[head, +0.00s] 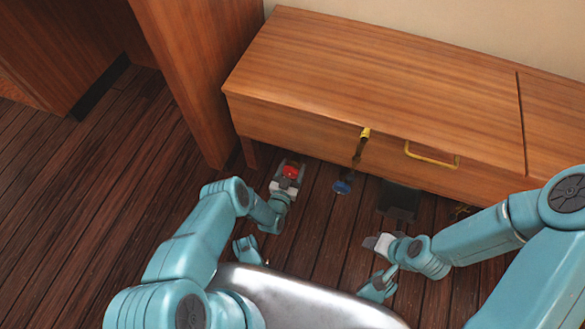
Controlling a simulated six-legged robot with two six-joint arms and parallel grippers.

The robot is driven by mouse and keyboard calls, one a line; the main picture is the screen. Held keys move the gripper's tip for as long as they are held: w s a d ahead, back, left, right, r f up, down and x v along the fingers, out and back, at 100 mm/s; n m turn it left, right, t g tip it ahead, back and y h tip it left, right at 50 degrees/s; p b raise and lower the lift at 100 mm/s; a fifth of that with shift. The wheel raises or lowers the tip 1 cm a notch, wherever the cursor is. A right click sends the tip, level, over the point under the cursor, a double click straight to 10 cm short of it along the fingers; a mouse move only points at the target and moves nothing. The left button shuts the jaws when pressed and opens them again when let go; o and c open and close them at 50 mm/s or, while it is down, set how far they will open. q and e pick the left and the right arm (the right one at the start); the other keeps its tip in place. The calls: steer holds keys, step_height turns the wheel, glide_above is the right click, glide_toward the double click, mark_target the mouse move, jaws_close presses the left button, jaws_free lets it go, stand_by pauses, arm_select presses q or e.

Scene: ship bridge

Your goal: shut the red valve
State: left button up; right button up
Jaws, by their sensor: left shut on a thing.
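The red valve (290,171) is a small round red knob low in front of the wooden cabinet, near its left end. My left gripper (288,178) is at it, with its jaws shut on it from the near side. The fingers and the grey parts around the knob hide some of the valve and its mount. My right gripper (372,242) is over the floor at centre right, apart from the valve and from the cabinet. It is too small to tell how its jaws stand.
The long wooden cabinet (380,75) crosses the back, with a yellow handle (431,156) on its front. A dark lever with a yellow tip (365,134) and a blue round part (342,187) stand right of the valve. A dark box (400,198) is further right. Plank floor at left is clear.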

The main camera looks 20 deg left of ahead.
arm_select(q)
steer(key=shift+s+d+f, duration=0.15)
steer(key=o, duration=0.8)
steer(key=shift+o, duration=0.6)
